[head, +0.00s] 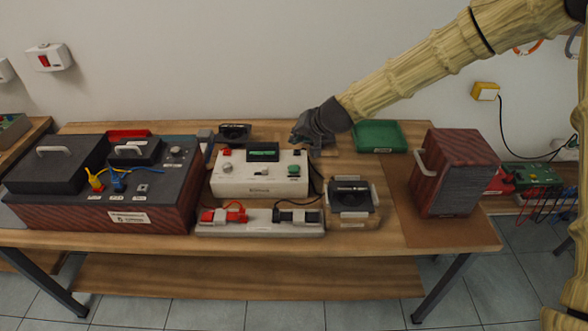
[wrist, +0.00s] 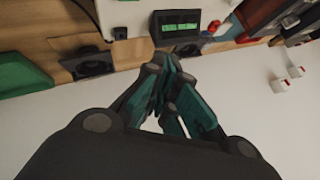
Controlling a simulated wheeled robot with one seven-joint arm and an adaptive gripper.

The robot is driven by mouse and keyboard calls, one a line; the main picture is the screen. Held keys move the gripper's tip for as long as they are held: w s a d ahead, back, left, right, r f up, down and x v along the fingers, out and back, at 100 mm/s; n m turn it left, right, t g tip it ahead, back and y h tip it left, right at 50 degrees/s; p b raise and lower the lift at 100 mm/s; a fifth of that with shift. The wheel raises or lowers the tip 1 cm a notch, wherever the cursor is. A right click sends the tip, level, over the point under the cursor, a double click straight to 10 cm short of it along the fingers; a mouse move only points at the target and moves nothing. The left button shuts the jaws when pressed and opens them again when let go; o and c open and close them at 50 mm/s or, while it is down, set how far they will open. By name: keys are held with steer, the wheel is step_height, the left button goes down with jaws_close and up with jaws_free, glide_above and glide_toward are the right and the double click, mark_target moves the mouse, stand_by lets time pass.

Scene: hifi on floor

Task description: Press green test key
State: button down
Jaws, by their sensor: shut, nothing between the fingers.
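The white test unit (head: 240,184) stands on the bench, with a dark display (head: 263,151), a red button (head: 226,152) and a round green key (head: 293,170) on its right side. My gripper (head: 297,138) is shut and empty, above and behind the unit's back right part, apart from the green key. In the wrist view my shut fingertips (wrist: 166,62) point toward the lit green display (wrist: 176,26) of the white unit (wrist: 128,18). I cannot make out the green key in the wrist view.
A large dark case (head: 150,185) with plugs stands left. A probe tray (head: 262,227) lies in front, with a small black device (head: 350,195) to its right. A green tray (head: 379,136) and a reddish box (head: 453,172) stand further right. The wall is close behind.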

steer(key=b, duration=0.2)
glide_above(296, 167)
steer(key=f, duration=0.2)
steer(key=w+f, duration=0.1)
steer(key=f, duration=0.1)
steer(key=shift+f, duration=0.3)
steer(key=shift+s+d+f+b, duration=0.1)
steer(key=shift+s+f+b, duration=0.35)
steer(key=shift+s+b, duration=0.25)
steer(key=f+b, duration=0.1)
steer(key=w+f, duration=0.1)
steer(key=f, duration=0.1)
steer(key=shift+f+b, duration=0.15)
steer(key=shift+b, duration=0.2)
steer(key=shift+f, duration=0.15)
steer(key=shift+s, duration=0.25)
steer(key=shift+w, duration=0.15)
steer(key=shift+f+b, duration=0.15)
steer(key=shift+b, duration=0.15)
